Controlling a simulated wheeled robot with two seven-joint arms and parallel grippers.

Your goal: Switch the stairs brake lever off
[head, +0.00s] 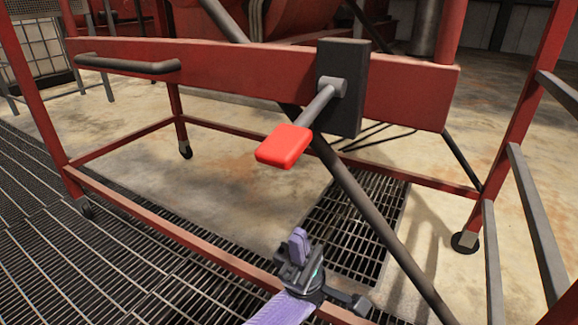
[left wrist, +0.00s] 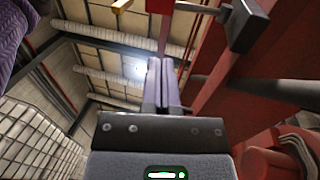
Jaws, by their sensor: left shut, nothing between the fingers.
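The stairs brake lever has a bright red handle (head: 284,146) on a grey rod (head: 318,107) that comes out of a black plate (head: 352,85) on the red stair beam. The rod slopes down and to the left in the head view. My left gripper (head: 298,240) is below the handle, apart from it, with its purple fingers together and nothing between them. In the left wrist view the shut fingers (left wrist: 163,82) point up, with the red handle (left wrist: 160,6) and the black plate (left wrist: 245,25) near the top edge. My right gripper is not in view.
The red frame has a long beam (head: 230,65), a lower rail (head: 190,238), and a castor (head: 465,241) at the right. A dark grab bar (head: 128,64) is at the left. Open space lies between gripper and handle.

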